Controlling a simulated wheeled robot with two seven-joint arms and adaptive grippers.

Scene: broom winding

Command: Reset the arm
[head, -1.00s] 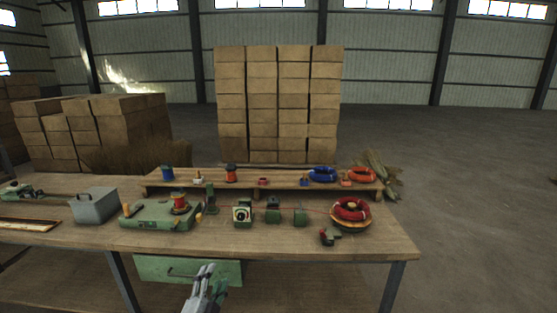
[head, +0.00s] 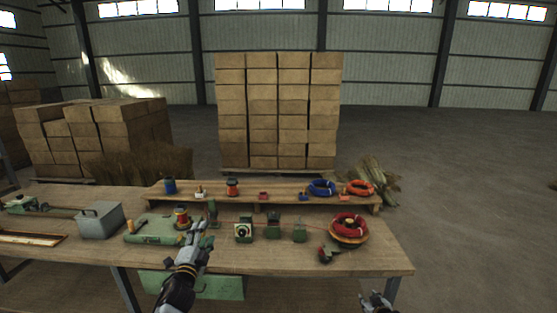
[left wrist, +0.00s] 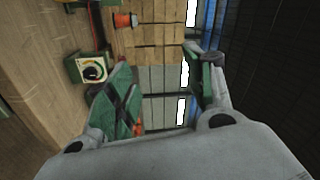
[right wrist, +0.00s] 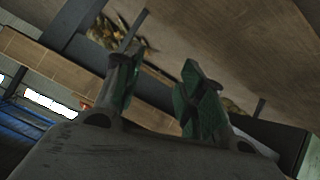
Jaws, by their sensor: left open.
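My left gripper (head: 201,231) is up in front of the workbench (head: 310,260), its tips overlapping the green winding base with the red spool (head: 182,218) in the head view. Whether it touches anything there I cannot tell. In the left wrist view its two green-padded fingers (left wrist: 165,85) stand apart with nothing between them. My right gripper (head: 376,298) is low at the bottom edge of the head view, in front of the bench's right end. In the right wrist view its fingers (right wrist: 158,80) are apart and empty.
The bench holds a grey box (head: 100,218), a dial unit (head: 243,231), green blocks and a red coil (head: 349,226). A raised shelf (head: 290,204) carries spools, a blue coil (head: 322,187) and an orange coil (head: 360,187). Floor right of the bench is clear.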

